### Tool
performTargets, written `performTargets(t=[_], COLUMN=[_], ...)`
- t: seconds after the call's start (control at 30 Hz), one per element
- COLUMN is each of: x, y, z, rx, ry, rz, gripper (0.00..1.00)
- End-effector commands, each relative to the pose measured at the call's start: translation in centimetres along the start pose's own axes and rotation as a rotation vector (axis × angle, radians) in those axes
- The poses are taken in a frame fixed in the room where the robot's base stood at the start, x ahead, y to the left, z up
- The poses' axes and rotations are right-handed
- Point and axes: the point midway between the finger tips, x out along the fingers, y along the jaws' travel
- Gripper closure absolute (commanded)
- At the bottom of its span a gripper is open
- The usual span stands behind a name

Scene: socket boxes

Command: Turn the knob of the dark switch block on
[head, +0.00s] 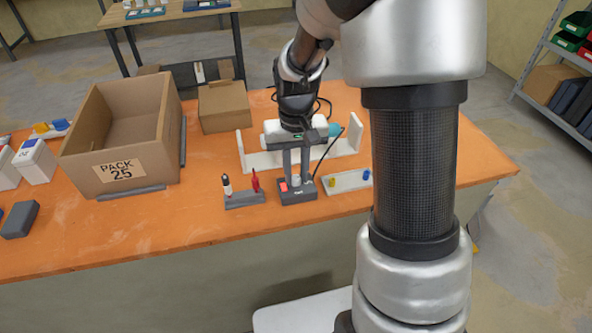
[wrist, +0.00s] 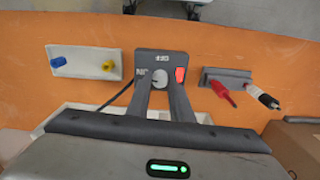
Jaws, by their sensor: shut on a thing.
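The dark switch block (head: 298,197) stands on the orange table below my gripper. It also shows in the wrist view (wrist: 160,58), with a red patch (wrist: 180,75) on its top and small white lettering. A pale round knob (wrist: 158,74) sits on the block's top, partly hidden between the fingers. My gripper (head: 296,178) points down, and its two grey fingers reach the block, one on each side of the knob. The gripper, also in the wrist view (wrist: 158,82), is shut on the knob. The knob's exact angle is hard to read.
A grey holder (head: 245,200) with red and dark-and-white plugs stands left of the block. A pale plate (head: 345,182) with yellow and blue pegs lies right. A white bracket (head: 262,160) stands behind, with a cable nearby. A cardboard box (head: 122,172) is farther left.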

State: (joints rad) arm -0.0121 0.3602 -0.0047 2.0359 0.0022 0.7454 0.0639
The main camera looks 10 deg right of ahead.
Motion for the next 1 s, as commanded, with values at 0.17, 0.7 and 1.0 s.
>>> performTargets(t=[0.17,0.7,1.0], x=[-0.04,-0.03,-0.01], y=[0.01,0.01,0.01], z=[0.00,-0.01,-0.01], rx=[-0.052,-0.075,-0.074], ry=[0.000,0.000,0.000], rz=[0.000,0.000,0.000], gripper=[1.00,1.00,0.61])
